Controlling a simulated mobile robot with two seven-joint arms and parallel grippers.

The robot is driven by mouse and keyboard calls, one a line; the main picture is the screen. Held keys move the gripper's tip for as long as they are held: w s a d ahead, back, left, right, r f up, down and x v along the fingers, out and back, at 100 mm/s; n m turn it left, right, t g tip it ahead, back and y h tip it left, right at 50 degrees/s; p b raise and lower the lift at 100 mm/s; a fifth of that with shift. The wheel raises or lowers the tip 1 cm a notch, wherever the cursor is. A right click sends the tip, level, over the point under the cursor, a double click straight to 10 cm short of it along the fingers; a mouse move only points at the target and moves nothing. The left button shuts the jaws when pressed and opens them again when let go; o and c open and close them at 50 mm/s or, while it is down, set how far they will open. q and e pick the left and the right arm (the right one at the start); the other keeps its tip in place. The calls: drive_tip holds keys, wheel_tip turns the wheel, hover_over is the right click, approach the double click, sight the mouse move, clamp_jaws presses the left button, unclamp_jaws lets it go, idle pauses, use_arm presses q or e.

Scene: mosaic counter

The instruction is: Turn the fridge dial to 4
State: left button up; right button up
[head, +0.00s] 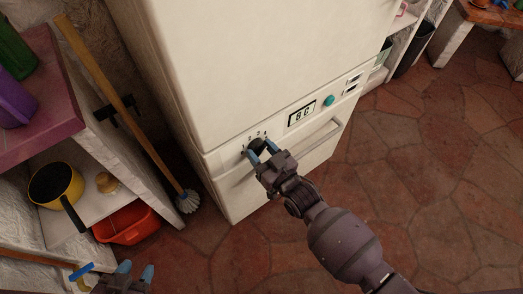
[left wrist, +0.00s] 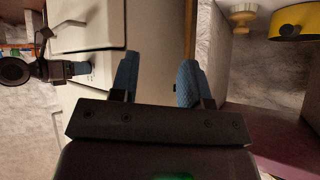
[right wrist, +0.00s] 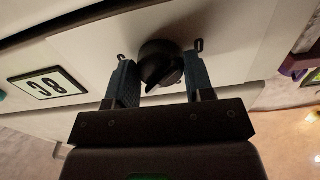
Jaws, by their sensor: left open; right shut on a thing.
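The cream fridge (head: 250,60) stands in the middle of the head view. Its black dial (head: 258,144) is at the left of the control strip, with small numbers above it that are too small to read surely. The display (head: 301,115) reads 8 C. My right gripper (head: 262,149) is shut on the dial, one finger on each side. In the right wrist view the dial (right wrist: 160,64) sits between both fingers, its ridge tilted. My left gripper (head: 137,270) is open and empty at the bottom left, low and away from the fridge; its spread fingers show in the left wrist view (left wrist: 158,72).
A teal round button (head: 329,101) and a bar handle (head: 325,132) are on the fridge front. A long-handled brush (head: 130,105) leans left of the fridge. Shelves hold a yellow pan (head: 55,183) and a red tub (head: 127,224). The tiled floor at right is clear.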

drive_tip(key=shift+m, duration=1.1)
drive_tip(key=o, duration=0.9)
